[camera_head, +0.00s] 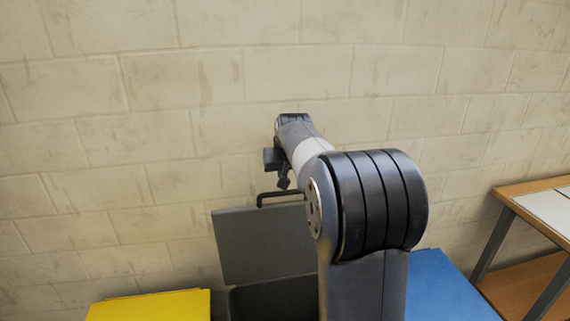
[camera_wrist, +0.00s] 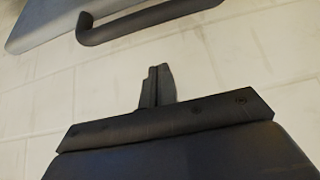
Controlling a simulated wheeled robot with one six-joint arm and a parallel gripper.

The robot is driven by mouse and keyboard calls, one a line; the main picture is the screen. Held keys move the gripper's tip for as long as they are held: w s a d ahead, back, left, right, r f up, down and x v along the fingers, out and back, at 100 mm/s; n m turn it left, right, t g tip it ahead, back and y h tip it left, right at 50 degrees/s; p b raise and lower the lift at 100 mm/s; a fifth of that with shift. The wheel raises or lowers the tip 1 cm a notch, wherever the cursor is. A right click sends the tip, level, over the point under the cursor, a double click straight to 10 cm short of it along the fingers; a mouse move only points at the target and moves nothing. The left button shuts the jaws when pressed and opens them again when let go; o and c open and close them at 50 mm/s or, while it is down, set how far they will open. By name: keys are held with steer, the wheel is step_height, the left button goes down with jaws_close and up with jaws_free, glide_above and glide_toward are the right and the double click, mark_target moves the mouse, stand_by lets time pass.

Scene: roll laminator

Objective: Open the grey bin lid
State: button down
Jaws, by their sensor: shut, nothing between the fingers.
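The grey bin lid (camera_head: 262,243) stands raised, nearly upright, in the head view, with a dark handle (camera_head: 280,196) on its top edge. Below it is the dark bin (camera_head: 275,300), partly hidden by my arm. In the wrist view the handle (camera_wrist: 150,20) and a grey part of the lid (camera_wrist: 52,22) show at the top. My gripper (camera_wrist: 158,72) is shut and empty, its fingers together and apart from the handle. In the head view my gripper (camera_head: 284,183) is just above the handle, in front of the wall.
A yellow bin lid (camera_head: 150,306) is at the left and a blue one (camera_head: 445,288) at the right. A wooden table (camera_head: 530,205) stands at the far right. A pale block wall (camera_head: 190,90) closes off the back. The space above the yellow lid is clear.

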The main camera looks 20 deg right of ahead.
steer(key=shift+s+a+f, duration=0.15)
steer(key=shift+s+f, duration=0.35)
steer(key=shift+s, duration=0.3)
steer(key=shift+s+a+f, duration=0.15)
steer(key=shift+s+f, duration=0.35)
steer(key=shift+s, duration=0.3)
steer(key=s+a+f+b, duration=0.1)
steer(key=s+b, duration=0.1)
steer(key=s, duration=0.4)
steer(key=shift+s+a+b, duration=0.15)
steer(key=shift+s+b, duration=0.15)
steer(key=shift+b, duration=0.1)
steer(key=shift+r, duration=0.1)
steer(key=v, duration=1)
steer(key=shift+s+r+p, duration=0.25)
steer(key=shift+p, duration=0.15)
